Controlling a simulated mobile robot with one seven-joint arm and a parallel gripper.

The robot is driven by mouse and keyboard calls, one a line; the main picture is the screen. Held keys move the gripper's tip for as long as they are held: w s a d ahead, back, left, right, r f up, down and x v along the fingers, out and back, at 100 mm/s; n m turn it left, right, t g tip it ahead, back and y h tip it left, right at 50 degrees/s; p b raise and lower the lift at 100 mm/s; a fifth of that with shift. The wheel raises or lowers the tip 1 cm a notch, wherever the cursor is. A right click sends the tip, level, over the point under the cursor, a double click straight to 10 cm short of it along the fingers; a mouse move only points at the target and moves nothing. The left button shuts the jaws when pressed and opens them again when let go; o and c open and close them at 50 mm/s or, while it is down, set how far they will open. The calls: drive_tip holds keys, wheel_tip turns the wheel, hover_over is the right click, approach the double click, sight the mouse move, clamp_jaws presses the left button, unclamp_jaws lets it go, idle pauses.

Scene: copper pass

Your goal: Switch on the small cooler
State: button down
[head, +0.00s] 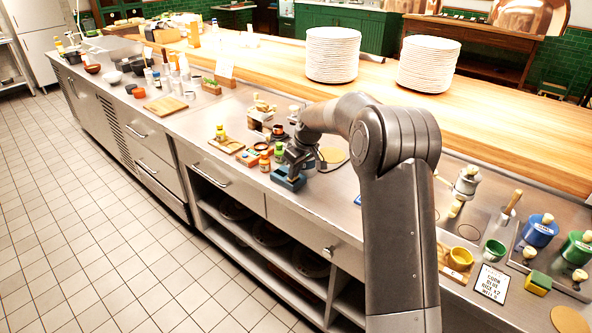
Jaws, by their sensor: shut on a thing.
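My gripper (292,170) is at the end of my arm, low over the front of the steel counter. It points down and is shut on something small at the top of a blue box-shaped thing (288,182). The blue thing stands near the counter's front edge, with dark parts on top. It may be the small cooler, but it is too small to tell. Any switch on it is hidden by my fingers or too small to see.
Small bottles, including an orange one (265,162), stand close left of my gripper, with a wooden tray (226,145) beyond. Plate stacks (332,55) stand on the wooden shelf behind. Pots and a yellow cup (459,259) are at the right. The tiled floor (110,220) is clear.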

drive_tip(key=shift+s+a+f, duration=0.3)
drive_tip(key=shift+a+f, duration=0.1)
drive_tip(key=shift+f, duration=0.05)
drive_tip(key=shift+r, duration=0.2)
drive_tip(key=w+v, duration=0.2)
drive_tip(key=v, duration=1.2)
drive_tip(key=shift+d+r, duration=0.25)
drive_tip(key=shift+d, duration=0.15)
drive_tip(key=shift+s+a+r+t+h, duration=0.2)
drive_tip(key=shift+s+a+t+h, duration=0.25)
drive_tip(key=shift+s+a, duration=0.35)
drive_tip(key=shift+w+a, duration=0.1)
